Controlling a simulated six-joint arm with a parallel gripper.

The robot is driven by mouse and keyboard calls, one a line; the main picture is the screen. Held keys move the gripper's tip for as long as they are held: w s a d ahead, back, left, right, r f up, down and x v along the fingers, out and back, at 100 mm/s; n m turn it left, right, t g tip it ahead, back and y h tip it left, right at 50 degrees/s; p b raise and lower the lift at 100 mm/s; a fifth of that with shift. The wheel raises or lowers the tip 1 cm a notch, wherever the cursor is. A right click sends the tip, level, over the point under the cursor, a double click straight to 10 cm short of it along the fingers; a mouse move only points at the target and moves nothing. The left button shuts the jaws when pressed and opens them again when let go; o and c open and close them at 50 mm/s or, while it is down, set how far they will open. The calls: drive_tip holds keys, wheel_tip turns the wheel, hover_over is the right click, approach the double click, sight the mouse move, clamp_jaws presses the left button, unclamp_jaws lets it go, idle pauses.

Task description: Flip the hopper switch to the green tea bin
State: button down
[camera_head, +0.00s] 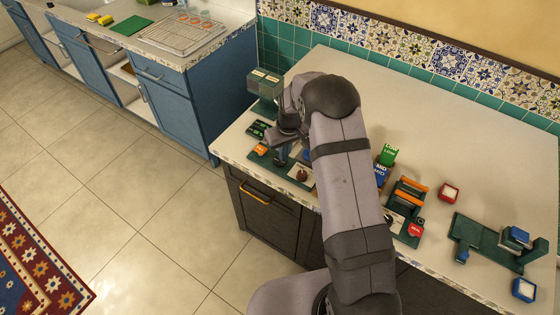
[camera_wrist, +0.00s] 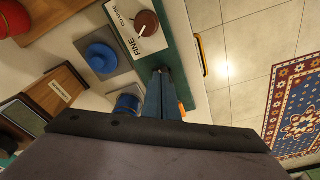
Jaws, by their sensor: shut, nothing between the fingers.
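The grinder station has a dark green base (camera_head: 262,158) at the left front of the counter, also along the wrist view's middle (camera_wrist: 183,58). Behind it stands a hopper box (camera_head: 265,84) with two pale labels on top. A dark plate with green markings (camera_head: 258,130) and an orange piece (camera_head: 262,149) sit at the base's left end; an orange edge shows beside my fingers in the wrist view (camera_wrist: 182,108). My gripper (camera_head: 281,158) points down over the base, shut and empty, its fingertips (camera_wrist: 161,73) close to the green board. I cannot make out the hopper switch; my gripper and wrist may hide it.
A brown knob (camera_wrist: 147,24) on a COARSE/FINE card lies beside my fingertips. A blue round piece (camera_wrist: 101,58) and blue cylinder (camera_wrist: 128,102) are close by. Green and blue boxes (camera_head: 388,155), an orange-topped rack (camera_head: 410,190) and a red-cased item (camera_head: 448,192) stand right of my arm.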

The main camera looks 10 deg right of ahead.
drive_tip(key=shift+f+b, duration=0.55)
drive_tip(key=shift+f, duration=0.2)
idle(0.4)
wheel_tip(320, 180, up, 7)
drive_tip(key=p, duration=0.4)
drive_tip(key=shift+p, duration=0.35)
idle(0.4)
idle(0.4)
